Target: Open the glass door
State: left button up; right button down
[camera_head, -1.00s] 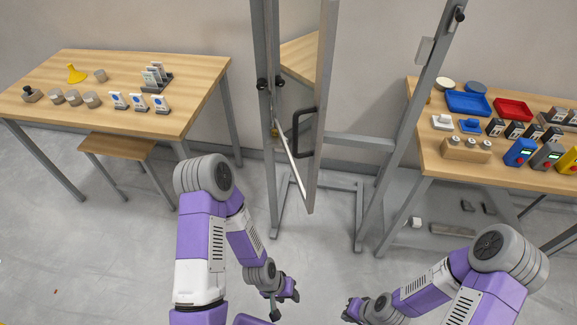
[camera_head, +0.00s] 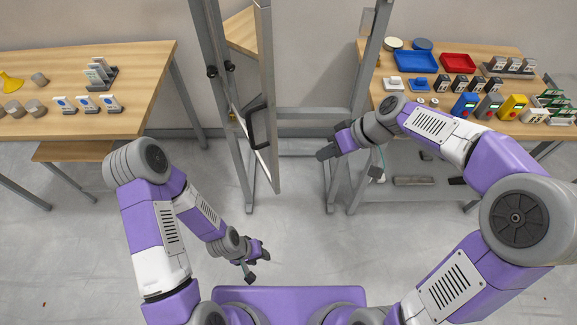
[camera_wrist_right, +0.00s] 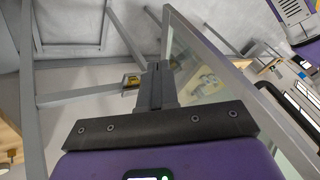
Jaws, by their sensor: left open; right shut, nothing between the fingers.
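The glass door (camera_head: 268,100) stands ajar in its grey metal frame (camera_head: 207,100), swung out toward me. I see it nearly edge-on. Its black handle (camera_head: 252,125) is on the left side of the panel. My right gripper (camera_head: 326,153) is shut and empty, to the right of the door and apart from the handle. In the right wrist view its closed fingers (camera_wrist_right: 156,82) overlap the door panel (camera_wrist_right: 215,65) in the picture; contact cannot be told. My left gripper (camera_head: 256,262) is open and empty, low in front of the door.
A wooden table (camera_head: 120,60) with small items stands left. Another table (camera_head: 465,130) on the right carries blue and red trays and several devices. A grey post (camera_head: 367,80) of the stand rises behind my right forearm. The floor between my arms is clear.

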pick_arm(q)
jog(key=shift+w+r, duration=0.1)
jog(key=shift+r, duration=0.15)
pick_arm(e)
jog(key=a+f, duration=0.7)
jog(key=a, duration=0.2)
jog(key=shift+s+a+f, duration=0.2)
jog(key=shift+f, duration=0.15)
